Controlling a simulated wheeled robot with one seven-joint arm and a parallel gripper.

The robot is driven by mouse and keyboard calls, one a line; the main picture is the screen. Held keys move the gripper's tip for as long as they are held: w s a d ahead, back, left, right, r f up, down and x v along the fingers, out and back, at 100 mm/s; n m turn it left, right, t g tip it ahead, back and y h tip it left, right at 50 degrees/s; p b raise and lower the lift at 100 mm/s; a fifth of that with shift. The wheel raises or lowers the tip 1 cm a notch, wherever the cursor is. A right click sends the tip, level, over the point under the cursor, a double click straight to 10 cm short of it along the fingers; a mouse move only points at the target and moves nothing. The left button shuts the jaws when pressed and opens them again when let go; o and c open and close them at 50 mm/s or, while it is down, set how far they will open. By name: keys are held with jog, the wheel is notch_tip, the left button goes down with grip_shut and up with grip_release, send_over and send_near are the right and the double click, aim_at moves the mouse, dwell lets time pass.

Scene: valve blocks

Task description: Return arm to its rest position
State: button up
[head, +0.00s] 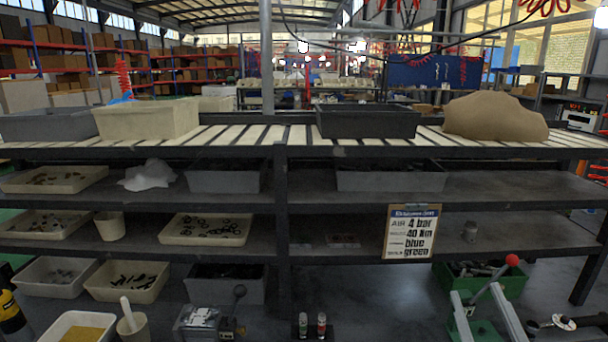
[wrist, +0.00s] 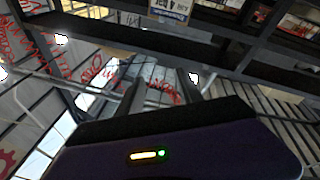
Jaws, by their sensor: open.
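My gripper (wrist: 168,88) shows in the wrist view as a dark body with a small lit yellow and green indicator, its two fingers pointing away from the camera. The fingers stand apart, and I see nothing held between them. The wrist camera is tilted, with ceiling beams, windows and shelving beyond the fingers. I cannot make out my gripper in the head view.
A dark metal rack (head: 283,200) spans the head view, with bins on several levels. A clipboard sign (head: 411,232) hangs on it. A brown lump (head: 495,116) and grey bin (head: 367,121) stand on top. A red-knobbed lever (head: 512,260) rises at lower right.

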jog(key=s+a+f+m+g, duration=0.1)
jog(key=s+a+f+g, duration=0.1)
jog(key=s+f, duration=0.4)
jog(key=s+a+f+m+g+y, duration=0.1)
jog(key=s+f, duration=0.5)
jog(key=s, duration=1.1)
jog(key=s+a+f+m+g, duration=0.1)
jog(key=s+a+f+g, duration=0.2)
jog(key=s+f, duration=0.4)
jog(key=s, duration=0.4)
jog(key=shift+s+m+y, duration=0.15)
jog(key=shift+m+y, duration=0.25)
